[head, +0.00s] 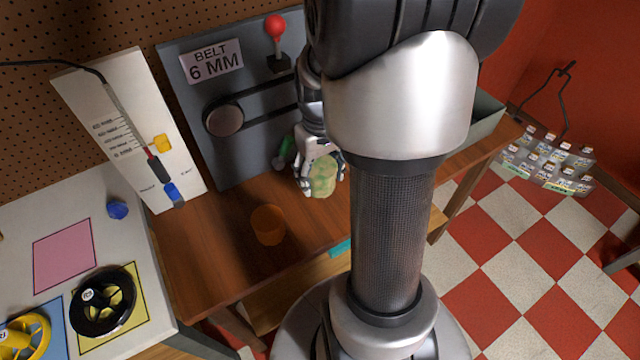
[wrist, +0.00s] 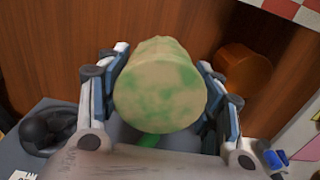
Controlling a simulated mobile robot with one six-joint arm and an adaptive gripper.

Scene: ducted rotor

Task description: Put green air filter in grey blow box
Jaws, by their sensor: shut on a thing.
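The green air filter (head: 323,178), a mottled green and cream cylinder, is between the fingers of my gripper (head: 318,172). It is held above the brown wooden bench, in front of the belt panel. In the wrist view the filter (wrist: 160,92) fills the space between both fingers of my gripper (wrist: 163,75), with its round end face towards the camera. A grey box (head: 487,118) shows at the bench's right end, mostly hidden behind my arm; I take it for the blow box, but its inside cannot be seen.
A translucent orange cup (head: 268,225) stands on the bench, left of my gripper. The grey belt panel (head: 225,150) with a red-knobbed lever (head: 276,28) stands behind. A white table (head: 120,340) with spools is at left. A rack of small items (head: 545,162) hangs at right.

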